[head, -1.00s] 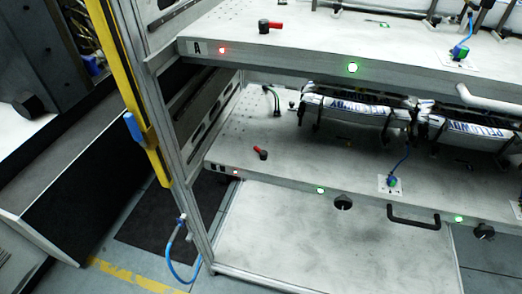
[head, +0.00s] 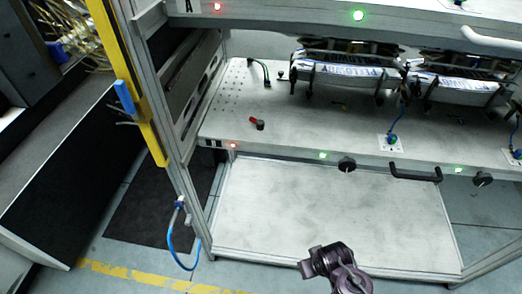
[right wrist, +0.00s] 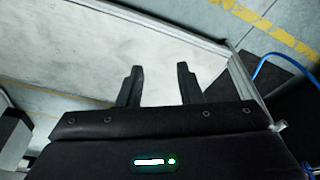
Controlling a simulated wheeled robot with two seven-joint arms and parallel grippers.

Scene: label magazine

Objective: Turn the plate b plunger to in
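The plate b plunger, a small black knob with a red lever (head: 257,123), stands on the left part of the lower plate (head: 300,130). Its red end points left and slightly toward the back. A small red light (head: 233,145) shows on the plate's front edge below it. In the right wrist view my right gripper (right wrist: 158,85) is open and empty, its two fingers apart above a pale panel. The plunger does not show there. A dark link of my arm stands at the bottom of the head view. My left gripper is not in view.
The upper plate (head: 290,18) overhangs at the top. The lower front edge carries a black handle (head: 415,173), black knobs (head: 346,164) and green lights. Label magazines (head: 345,72) sit further back. A yellow upright (head: 130,90) and blue hose (head: 172,245) are at left.

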